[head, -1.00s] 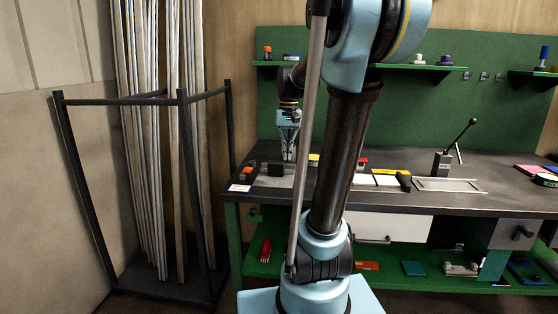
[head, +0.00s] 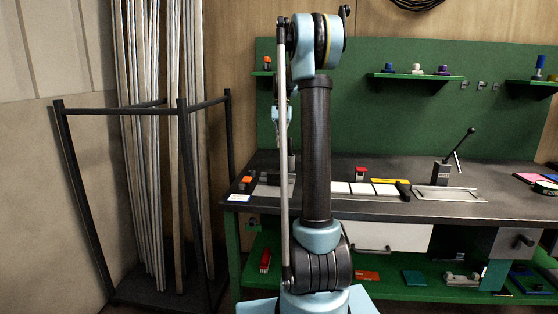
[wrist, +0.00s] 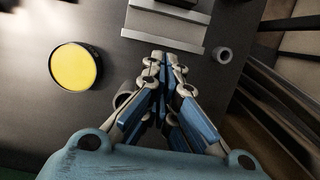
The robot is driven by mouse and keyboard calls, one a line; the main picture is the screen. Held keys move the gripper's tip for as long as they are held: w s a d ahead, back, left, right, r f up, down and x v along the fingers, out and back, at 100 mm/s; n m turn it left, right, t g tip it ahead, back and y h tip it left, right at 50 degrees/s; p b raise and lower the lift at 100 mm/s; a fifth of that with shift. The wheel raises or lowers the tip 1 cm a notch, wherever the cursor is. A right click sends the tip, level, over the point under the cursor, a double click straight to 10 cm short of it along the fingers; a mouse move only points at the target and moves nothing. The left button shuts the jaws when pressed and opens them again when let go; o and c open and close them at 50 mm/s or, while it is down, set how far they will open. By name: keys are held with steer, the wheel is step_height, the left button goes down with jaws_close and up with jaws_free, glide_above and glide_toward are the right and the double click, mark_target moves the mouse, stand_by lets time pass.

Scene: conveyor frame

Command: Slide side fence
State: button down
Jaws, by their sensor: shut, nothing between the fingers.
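My gripper (head: 283,135) is at the left end of the workbench, partly hidden by my arm's rod. In the wrist view my gripper (wrist: 163,60) has its fingertips together and holds nothing. Just beyond the fingertips lies a pale grey metal piece with parallel straight edges (wrist: 162,42), with a raised bar (wrist: 170,12) behind it. This may be the side fence, but I cannot tell for sure. In the head view the same area shows as a grey plate (head: 268,191) on the bench, partly hidden behind my arm.
The bench (head: 440,207) also carries an orange-topped block (head: 245,183), white tiles (head: 362,188) and a black lever (head: 459,143). A rack (head: 140,106) of long bars stands left.

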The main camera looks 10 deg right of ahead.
mark_target(276, 177)
steer(key=x, duration=0.9)
steer(key=shift+s+a+f, duration=0.1)
steer(key=shift+s+f, duration=0.05)
steer(key=shift+f, duration=0.15)
steer(key=shift+s+a+r, duration=0.1)
steer(key=shift+s+a, duration=0.05)
steer(key=shift+s, duration=0.4)
steer(key=shift+s+a, duration=0.2)
steer(key=shift+s, duration=0.35)
steer(key=shift+s+a, duration=0.25)
steer(key=shift+s, duration=0.55)
steer(key=shift+s+a, duration=0.25)
steer(key=shift+s, duration=0.6)
steer(key=shift+s+a, duration=0.3)
steer(key=shift+s, duration=0.55)
